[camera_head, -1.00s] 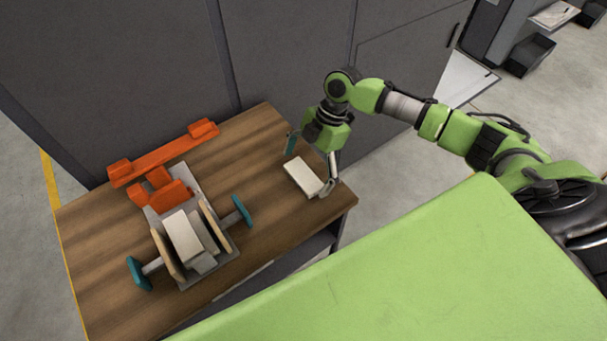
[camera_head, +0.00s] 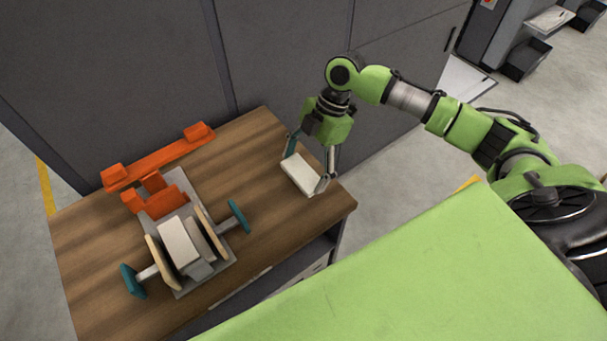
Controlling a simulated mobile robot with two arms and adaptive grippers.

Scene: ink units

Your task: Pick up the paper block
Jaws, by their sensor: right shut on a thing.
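The paper block (camera_head: 299,174) is a white, flat rectangular block near the right end of the wooden table. My right gripper (camera_head: 307,171) points down over it and is shut on it, with one finger at its far left end and the other at its right end. I cannot tell whether the block touches the table. A second white block (camera_head: 178,243) sits in a clamp-like fixture on the left part of the table. My left gripper is not in view.
The fixture has a grey base plate (camera_head: 222,259), wooden jaws and teal handles (camera_head: 133,281). An orange bar assembly (camera_head: 160,157) lies behind it. Dark cabinet panels stand behind the table (camera_head: 255,128). Bare wood lies between fixture and gripper.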

